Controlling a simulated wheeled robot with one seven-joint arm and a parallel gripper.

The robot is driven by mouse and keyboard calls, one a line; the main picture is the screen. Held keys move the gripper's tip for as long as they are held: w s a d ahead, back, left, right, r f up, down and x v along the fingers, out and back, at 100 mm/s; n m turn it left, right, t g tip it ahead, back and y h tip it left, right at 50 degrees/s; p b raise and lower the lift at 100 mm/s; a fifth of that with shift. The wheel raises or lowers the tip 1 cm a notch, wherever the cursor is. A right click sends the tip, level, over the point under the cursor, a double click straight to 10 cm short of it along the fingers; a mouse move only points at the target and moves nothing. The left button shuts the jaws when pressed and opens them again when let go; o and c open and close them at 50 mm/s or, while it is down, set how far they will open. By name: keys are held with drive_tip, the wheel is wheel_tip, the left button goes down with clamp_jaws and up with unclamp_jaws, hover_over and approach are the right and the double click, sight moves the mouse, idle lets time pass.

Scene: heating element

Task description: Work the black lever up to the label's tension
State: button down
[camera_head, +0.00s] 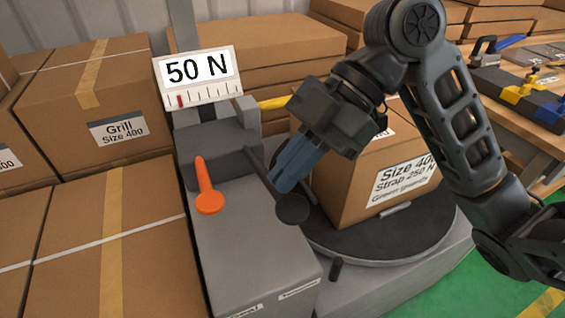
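The black lever (293,208) is on the right side of a grey machine (255,245). Its round knob points toward the camera, and part of its shaft is hidden behind my gripper. My gripper (281,184) has blue fingers pointing down, with the tips at or beside the lever just above the knob. I cannot tell whether they touch or grip it. A white display (198,72) above the machine reads 50 N, with a red marker near the left of its scale.
An orange lever (207,190) stands on the machine left of the black lever. The box sits on a dark round turntable (400,235). Large cartons (110,245) crowd the left side and back. A workbench (520,105) with tools is at right, above green floor.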

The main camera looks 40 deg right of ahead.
drive_tip(key=shift+w+d+r+p, duration=0.1)
drive_tip(key=shift+w+r+p, duration=0.15)
drive_tip(key=shift+r+p, duration=0.3)
drive_tip(key=shift+w+d+r+p, duration=0.1)
drive_tip(key=shift+w+r+p, duration=0.2)
drive_tip(key=shift+r, duration=0.4)
drive_tip(key=shift+w+d+r+p, duration=0.1)
drive_tip(key=shift+w+r+p, duration=0.15)
drive_tip(key=shift+r+p, duration=0.3)
drive_tip(key=shift+r, duration=0.1)
drive_tip(key=r+p, duration=0.1)
drive_tip(key=w+r+p, duration=0.1)
drive_tip(key=r, duration=0.1)
drive_tip(key=w+r+p, duration=0.1)
drive_tip(key=shift+d+r, duration=0.25)
drive_tip(key=shift+s+d, duration=0.1)
